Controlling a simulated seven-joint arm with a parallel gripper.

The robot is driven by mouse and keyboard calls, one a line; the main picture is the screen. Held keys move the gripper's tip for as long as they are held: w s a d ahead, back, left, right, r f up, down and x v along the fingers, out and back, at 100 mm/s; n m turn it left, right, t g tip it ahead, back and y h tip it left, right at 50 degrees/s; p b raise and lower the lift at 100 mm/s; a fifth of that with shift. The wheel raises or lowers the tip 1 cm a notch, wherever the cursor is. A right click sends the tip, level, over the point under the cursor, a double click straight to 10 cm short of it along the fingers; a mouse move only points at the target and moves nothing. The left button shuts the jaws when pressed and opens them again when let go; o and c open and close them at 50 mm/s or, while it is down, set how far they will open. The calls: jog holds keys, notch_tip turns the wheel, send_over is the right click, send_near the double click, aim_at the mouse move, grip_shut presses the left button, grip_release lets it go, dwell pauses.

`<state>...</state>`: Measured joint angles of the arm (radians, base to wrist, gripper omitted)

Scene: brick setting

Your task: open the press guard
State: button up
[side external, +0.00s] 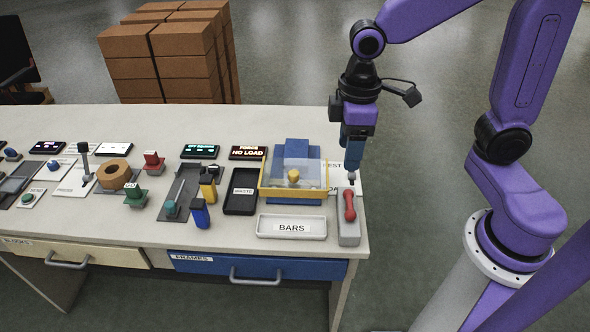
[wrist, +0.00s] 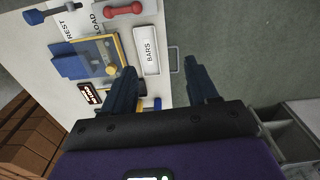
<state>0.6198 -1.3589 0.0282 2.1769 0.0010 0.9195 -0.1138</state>
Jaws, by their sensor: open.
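The press guard (side external: 266,186) is a clear cover with a yellow frame, lowered over the blue press (side external: 297,147) near the right end of the bench. A round yellow knob (side external: 293,175) shows at its front. In the wrist view the guard (wrist: 119,48) and knob (wrist: 110,70) lie at upper left, just beyond the left finger. My gripper (side external: 352,172) points down to the right of the guard, apart from it. In the wrist view my gripper (wrist: 162,88) has its fingers spread with nothing between them.
A grey block with a red handle (side external: 349,205) stands at the bench's right edge. A white BARS tray (side external: 291,236) lies in front of the guard and a black WASTE tray (side external: 240,204) to its left. Signs stand behind. Stacked brown bricks (side external: 180,55) are beyond the bench.

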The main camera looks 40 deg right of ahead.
jog(key=w+f+m, duration=0.2)
jog(key=w, duration=0.9)
jog(key=m, duration=0.2)
send_over(295, 173)
notch_tip(295, 173, down, 3)
notch_tip(295, 173, down, 17)
jog(key=shift+r, duration=0.1)
